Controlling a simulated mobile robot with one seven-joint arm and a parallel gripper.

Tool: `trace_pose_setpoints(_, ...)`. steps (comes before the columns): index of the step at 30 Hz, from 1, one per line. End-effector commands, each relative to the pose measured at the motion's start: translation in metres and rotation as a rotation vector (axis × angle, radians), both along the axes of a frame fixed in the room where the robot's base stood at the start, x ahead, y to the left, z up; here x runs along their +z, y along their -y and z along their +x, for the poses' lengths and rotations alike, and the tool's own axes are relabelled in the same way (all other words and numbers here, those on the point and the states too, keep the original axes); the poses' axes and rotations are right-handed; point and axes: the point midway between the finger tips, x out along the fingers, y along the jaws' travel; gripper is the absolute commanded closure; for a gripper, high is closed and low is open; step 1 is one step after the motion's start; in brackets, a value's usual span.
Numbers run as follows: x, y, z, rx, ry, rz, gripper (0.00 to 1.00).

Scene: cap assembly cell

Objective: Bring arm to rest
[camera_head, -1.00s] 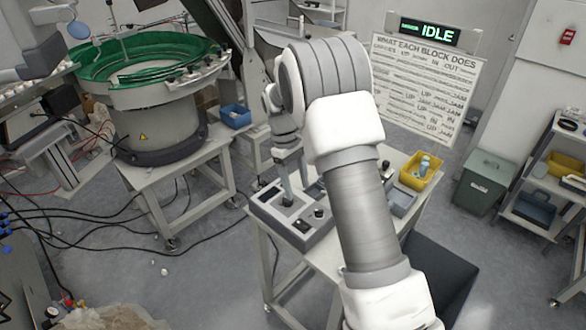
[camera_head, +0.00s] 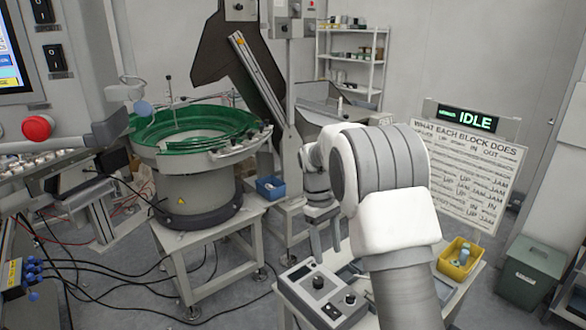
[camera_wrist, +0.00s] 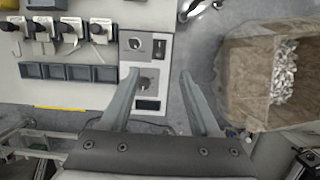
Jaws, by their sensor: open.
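My arm reaches up from the bottom right of the head view and bends down at its far end. My gripper (camera_head: 325,236) hangs above the control box (camera_head: 318,297) on the small table. In the wrist view my gripper (camera_wrist: 160,98) has its two fingers spread wide, with nothing between them. The control box there, a grey panel (camera_wrist: 145,62) with knobs and a small dark display, lies beyond the fingers. Part of the table is hidden behind my arm in the head view.
A green-rimmed bowl feeder (camera_head: 195,140) stands left of my arm. A yellow bin (camera_head: 459,258) sits on the table's right side. A dark green bin (camera_head: 531,272) stands at the right. An instruction board (camera_head: 467,180) stands behind. Cables lie on the floor. The wrist view shows an open carton (camera_wrist: 255,75) of small parts.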

Motion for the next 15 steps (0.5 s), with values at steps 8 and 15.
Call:
trace_pose_setpoints(8, 0.074, 0.008, -0.041, -0.110, 0.140, 0.036, 0.38)
trace_pose_setpoints(15, 0.126, 0.014, -0.095, -0.221, 0.273, 0.075, 0.38)
